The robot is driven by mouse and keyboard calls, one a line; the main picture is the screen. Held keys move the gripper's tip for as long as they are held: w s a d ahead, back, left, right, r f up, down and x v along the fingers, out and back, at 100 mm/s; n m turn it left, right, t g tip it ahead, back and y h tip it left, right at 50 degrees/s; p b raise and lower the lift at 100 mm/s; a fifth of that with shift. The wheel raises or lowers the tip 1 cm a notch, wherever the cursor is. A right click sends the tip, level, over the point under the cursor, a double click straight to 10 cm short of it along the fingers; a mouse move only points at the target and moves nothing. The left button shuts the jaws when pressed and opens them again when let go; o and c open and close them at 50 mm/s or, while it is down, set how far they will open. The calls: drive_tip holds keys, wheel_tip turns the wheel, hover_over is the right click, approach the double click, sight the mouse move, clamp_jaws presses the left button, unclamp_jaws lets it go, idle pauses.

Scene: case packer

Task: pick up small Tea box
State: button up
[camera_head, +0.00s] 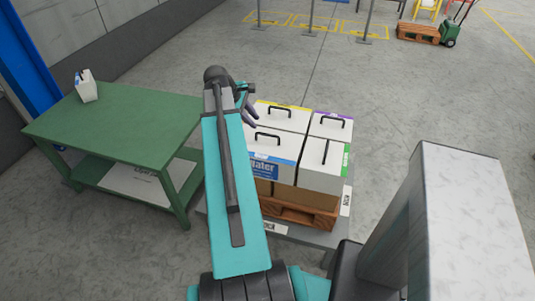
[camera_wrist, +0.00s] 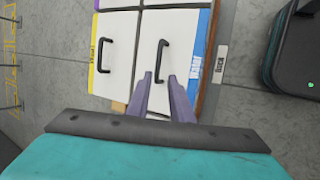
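No label reading "Tea" can be made out. A small white box (camera_head: 86,88) with a dark handle stands on the green table at the left; its label is too small to read. Larger white boxes with black handles stand on a pallet: one with a blue "Water" label (camera_head: 272,150), one yellow-edged (camera_head: 279,116), one purple-edged (camera_head: 331,124) and one green-edged (camera_head: 322,162). My gripper (camera_head: 251,114) is above the pallet boxes, away from the small box. In the wrist view its fingers (camera_wrist: 160,76) are apart, near the blue-labelled box's handle (camera_wrist: 163,55), with nothing visibly held.
The green table (camera_head: 130,120) has a clear top apart from the small box, and a lower shelf holding a flat white item (camera_head: 145,180). The wooden pallet (camera_head: 300,212) sits on a grey platform. Open floor lies behind; posts and a pallet truck (camera_head: 447,34) stand further back.

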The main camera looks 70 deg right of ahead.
sight(267, 135)
drive_tip(key=shift+f, duration=0.1)
drive_tip(key=shift+p+x, duration=0.6)
drive_tip(key=shift+x, duration=3.6)
drive_tip(key=shift+d, duration=0.1)
drive_tip(key=shift+d+p+x, duration=0.2)
drive_tip(key=shift+p+x, duration=0.6)
drive_tip(key=shift+x, duration=1.1)
drive_tip(key=shift+s+d+f, duration=0.2)
drive_tip(key=shift+s+f, duration=0.05)
drive_tip(key=shift+f, duration=0.25)
clamp_jaws()
